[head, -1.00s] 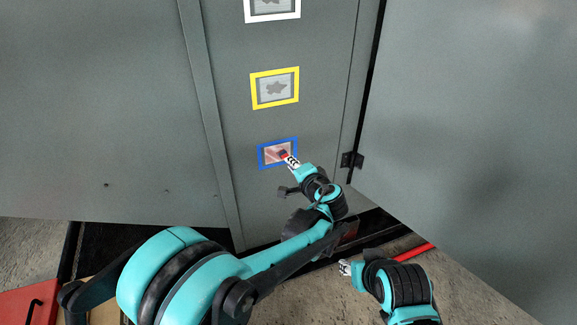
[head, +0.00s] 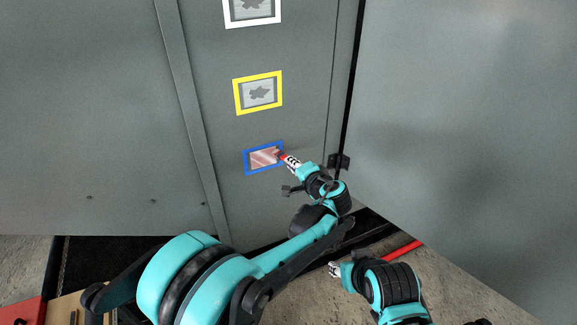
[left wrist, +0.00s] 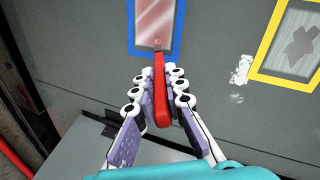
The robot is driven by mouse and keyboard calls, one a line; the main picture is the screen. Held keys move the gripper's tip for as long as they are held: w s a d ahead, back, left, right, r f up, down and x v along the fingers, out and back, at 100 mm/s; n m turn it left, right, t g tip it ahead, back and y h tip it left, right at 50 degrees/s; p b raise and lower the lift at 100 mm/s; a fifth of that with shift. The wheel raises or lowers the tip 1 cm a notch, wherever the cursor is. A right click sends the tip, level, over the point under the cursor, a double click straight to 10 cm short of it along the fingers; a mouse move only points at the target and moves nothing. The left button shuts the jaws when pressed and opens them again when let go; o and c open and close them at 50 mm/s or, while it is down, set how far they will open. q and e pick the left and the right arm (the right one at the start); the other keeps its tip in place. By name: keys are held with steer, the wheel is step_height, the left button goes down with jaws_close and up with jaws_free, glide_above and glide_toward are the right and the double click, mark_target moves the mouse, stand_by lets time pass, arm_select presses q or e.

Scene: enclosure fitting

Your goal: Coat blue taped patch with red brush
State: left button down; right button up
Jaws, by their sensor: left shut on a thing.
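The blue taped patch (head: 263,159) is the lowest of the framed patches on the grey panel. Its inside shows pinkish-red with lighter streaks. In the left wrist view the blue tape frame (left wrist: 179,30) surrounds a reddish, streaked surface. My left gripper (head: 289,161) is shut on the red brush (left wrist: 160,92), whose handle runs between its fingers. The brush tip points at the patch and overlaps its lower edge in the left wrist view; firm contact cannot be told. My right gripper (head: 335,269) is low in the head view, away from the panel; its fingers are too small to judge.
A yellow taped patch (head: 236,98) and a white taped patch (head: 252,23) with grey blotches sit above. An open grey door (head: 460,140) stands at the right. A red bar (head: 403,250) lies low, and a red box (head: 22,311) is at the bottom left.

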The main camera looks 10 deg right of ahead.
arm_select(q)
steer(key=shift+w+d, duration=0.15)
steer(key=shift+d, duration=0.2)
steer(key=shift+a, duration=0.65)
steer(key=s+a, duration=0.3)
steer(key=a, duration=0.5)
steer(key=shift+a, duration=0.35)
stand_by(0.5)
steer(key=shift+s, duration=0.15)
steer(key=shift+s+d, duration=0.3)
steer(key=shift+s, duration=0.65)
steer(key=shift+s+d, duration=0.3)
steer(key=shift+s, duration=0.6)
steer(key=shift+s+d, duration=0.3)
steer(key=shift+s, duration=0.65)
